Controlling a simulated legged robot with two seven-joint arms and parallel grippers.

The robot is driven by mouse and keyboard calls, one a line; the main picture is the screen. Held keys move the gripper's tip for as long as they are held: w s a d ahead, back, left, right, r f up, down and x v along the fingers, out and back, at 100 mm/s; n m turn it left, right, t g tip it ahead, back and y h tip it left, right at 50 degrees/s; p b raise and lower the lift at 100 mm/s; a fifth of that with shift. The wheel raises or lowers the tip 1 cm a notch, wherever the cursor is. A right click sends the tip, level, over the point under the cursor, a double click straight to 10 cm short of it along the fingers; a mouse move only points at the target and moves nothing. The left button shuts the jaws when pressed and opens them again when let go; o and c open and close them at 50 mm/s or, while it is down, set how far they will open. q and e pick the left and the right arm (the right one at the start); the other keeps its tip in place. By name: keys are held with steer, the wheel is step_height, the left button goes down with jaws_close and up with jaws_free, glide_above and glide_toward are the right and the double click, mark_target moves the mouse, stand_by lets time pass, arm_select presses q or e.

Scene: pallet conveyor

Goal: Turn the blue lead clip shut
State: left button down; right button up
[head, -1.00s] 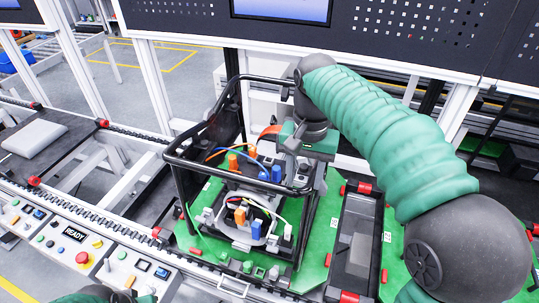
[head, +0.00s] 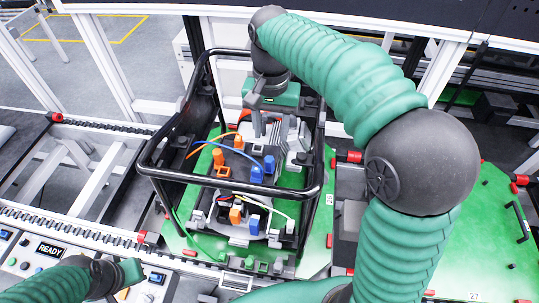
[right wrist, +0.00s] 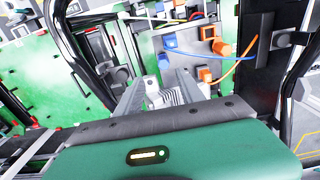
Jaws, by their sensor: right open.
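Inside the black tube frame (head: 148,165), two blue clips stand side by side at the upper wiring block: a front one (head: 256,174) and a rear one (head: 269,163). A third blue clip (head: 254,224) sits lower. In the right wrist view a blue clip (right wrist: 170,41) shows just beyond the fingers, with another blue piece (right wrist: 163,62) below it. I cannot tell which is the lead clip or how far it is turned. My right gripper (head: 268,128) is open and empty, pointing down behind the upper blue clips. My left gripper (head: 130,272) is at lower left, fingers not visible.
Orange clips (head: 221,158) and loose blue and orange leads lie close beside the blue ones. The frame's top bars surround the work area. The frame stands on a green pallet (head: 317,235).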

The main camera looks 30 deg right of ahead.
glide_above(270, 158)
steer(key=a, duration=0.1)
step_height(270, 158, down, 8)
steer(key=shift+r, duration=0.1)
steer(key=f, duration=0.2)
steer(key=d+f, duration=0.1)
steer(key=f, duration=0.1)
steer(key=shift+p, duration=0.4)
steer(key=shift+s+f, duration=0.2)
steer(key=shift+s, duration=0.05)
steer(key=shift+w+a, duration=0.1)
steer(key=shift+a, duration=0.1)
steer(key=shift+c, duration=0.3)
steer(key=shift+w+a, duration=0.15)
steer(key=shift+w, duration=0.05)
steer(key=c, duration=0.5)
steer(key=shift+s, duration=0.15)
jaws_close()
arm_select(q)
steer(key=shift+w+d+r, duration=0.15)
steer(key=shift+w+r, duration=0.05)
steer(key=shift+w, duration=0.3)
arm_select(e)
steer(key=shift+d, duration=0.25)
